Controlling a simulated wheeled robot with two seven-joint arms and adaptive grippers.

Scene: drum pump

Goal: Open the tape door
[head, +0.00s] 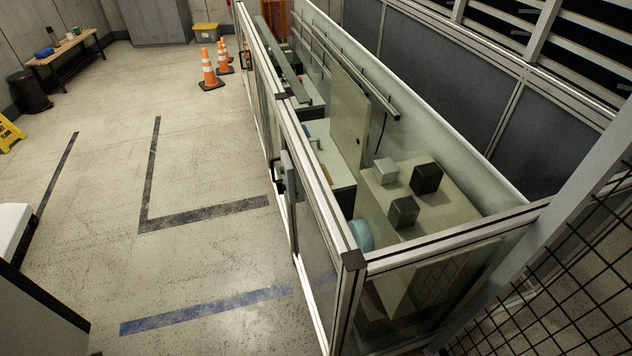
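A long glass-walled enclosure with a pale metal frame (352,262) runs from the front centre to the back. Its left side has framed glass door panels (314,245). A black handle (278,176) sits on the nearer part of that side, and another black handle (245,60) is farther back. The panels look shut. Which one is the tape door I cannot tell. A light-blue rounded object (360,236) shows inside behind the near glass. Neither of my grippers is in view.
Dark and grey boxes (404,212) stand on a surface inside the enclosure. Open floor with dark tape lines (190,220) and a blue line (205,310) lies to the left. Orange cones (209,70) stand farther back. Black wire mesh (570,290) is at the lower right.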

